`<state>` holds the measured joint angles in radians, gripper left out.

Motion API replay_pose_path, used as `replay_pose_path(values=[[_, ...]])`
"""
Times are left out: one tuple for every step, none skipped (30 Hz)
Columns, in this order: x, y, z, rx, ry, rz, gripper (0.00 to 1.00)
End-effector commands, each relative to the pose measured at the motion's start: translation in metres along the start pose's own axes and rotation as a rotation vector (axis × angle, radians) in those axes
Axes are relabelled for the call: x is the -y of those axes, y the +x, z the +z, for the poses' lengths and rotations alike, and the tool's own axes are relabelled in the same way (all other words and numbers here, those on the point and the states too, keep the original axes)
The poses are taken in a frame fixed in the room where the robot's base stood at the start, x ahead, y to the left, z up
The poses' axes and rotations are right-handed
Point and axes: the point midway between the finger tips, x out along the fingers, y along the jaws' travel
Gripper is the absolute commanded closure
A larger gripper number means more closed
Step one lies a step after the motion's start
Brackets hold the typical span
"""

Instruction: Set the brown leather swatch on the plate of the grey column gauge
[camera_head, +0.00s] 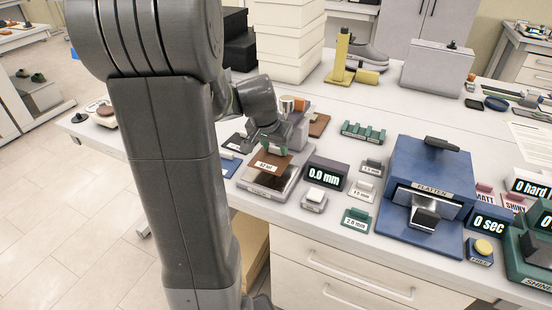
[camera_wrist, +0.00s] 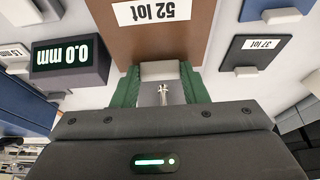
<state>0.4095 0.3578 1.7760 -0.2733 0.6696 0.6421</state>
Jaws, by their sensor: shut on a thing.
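The brown leather swatch (camera_head: 285,161) carries a white "52 lot" label. It also fills the top middle of the wrist view (camera_wrist: 195,45). My gripper (camera_head: 272,147) is shut on the swatch's grey tab, between green finger pads in the wrist view (camera_wrist: 160,88). The swatch is over the plate of the grey column gauge (camera_head: 280,187). I cannot tell whether it touches the plate. My arm and gripper hide part of the gauge's column. The gauge's display (camera_head: 325,173) reads 0.0 mm.
A white button block (camera_head: 314,199) and small labelled blocks stand right of the gauge. The blue platten press (camera_head: 425,190) is further right. Dark swatches (camera_head: 234,142) lie to the left. Another brown piece (camera_head: 319,125) lies behind. A green rack (camera_head: 363,132) stands behind right.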

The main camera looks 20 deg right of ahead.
Motion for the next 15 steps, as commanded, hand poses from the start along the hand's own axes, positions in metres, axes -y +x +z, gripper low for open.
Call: replay_pose_path(values=[[0.0,0.005,0.003,0.002,-0.001,0.001,0.85],[0.0,0.009,0.004,0.003,-0.002,0.001,0.85],[0.0,0.015,0.007,0.004,-0.002,0.001,0.85],[0.0,0.02,0.009,0.004,-0.001,0.001,0.85],[-0.001,0.024,0.011,0.004,-0.001,0.002,0.85],[0.0,0.028,0.012,0.003,-0.001,0.001,0.85],[0.0,0.031,0.013,0.003,-0.002,0.002,0.85],[0.0,0.033,0.014,0.002,-0.001,0.001,0.85],[0.0,0.034,0.014,0.0,0.0,0.0,0.85],[0.0,0.035,0.015,0.0,0.0,-0.001,0.85],[0.0,0.035,0.015,-0.001,0.0,-0.001,0.85],[0.0,0.035,0.015,-0.001,0.0,-0.001,0.85],[0.0,0.035,0.015,-0.001,0.0,-0.001,0.85],[0.0,0.035,0.014,-0.001,0.0,-0.001,0.85],[0.0,0.035,0.014,-0.001,0.0,-0.001,0.85]])
